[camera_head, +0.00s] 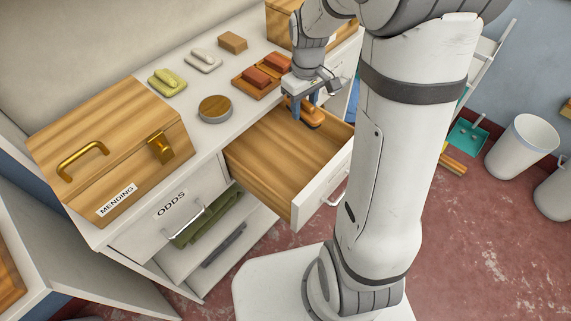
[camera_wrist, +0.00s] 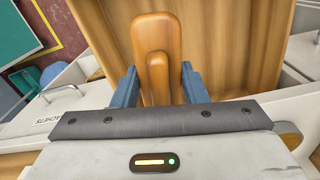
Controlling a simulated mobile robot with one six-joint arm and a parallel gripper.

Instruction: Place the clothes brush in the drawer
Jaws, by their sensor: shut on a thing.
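The clothes brush (camera_wrist: 157,42) is a brown wooden piece with a raised handle on top. My gripper (camera_wrist: 157,88) is shut on it, with a blue finger on each side of the handle. In the head view my gripper (camera_head: 307,108) holds the brush (camera_head: 311,116) at the far right part of the open drawer (camera_head: 268,160). The drawer is pulled out, with a wooden inside and a white front, and its visible floor is bare. I cannot tell whether the brush touches the drawer floor.
On the white counter are a mending box (camera_head: 112,145), a round wooden-topped tin (camera_head: 215,108), a yellow-green brush (camera_head: 167,82), a white one (camera_head: 203,60), a tan block (camera_head: 233,42) and a tray (camera_head: 243,86) with reddish blocks. The odds drawer (camera_head: 170,212) is shut.

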